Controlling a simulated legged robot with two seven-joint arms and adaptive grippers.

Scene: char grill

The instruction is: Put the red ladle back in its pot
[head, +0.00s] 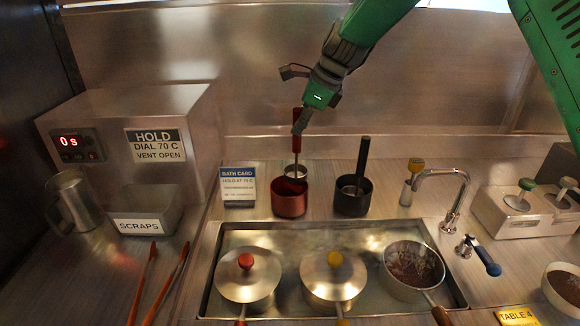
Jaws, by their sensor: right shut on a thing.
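My right gripper (300,122) is shut on the upper part of the red ladle's handle and points down. The red ladle (297,145) hangs roughly upright, with its metal bowl at the bottom. The bowl is at the mouth of the red pot (289,204) and overlaps its back rim in the picture. I cannot tell whether the bowl is just above the rim or slightly inside. The red pot stands on the counter behind the sunken bath. My left gripper is not in view.
A black pot (353,205) with a black-handled ladle (363,160) stands close on the right. The bath card (238,186) stands on the left. In front, the steel bath (215,307) holds two lidded pans and an open one. A tap (448,205) is at right.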

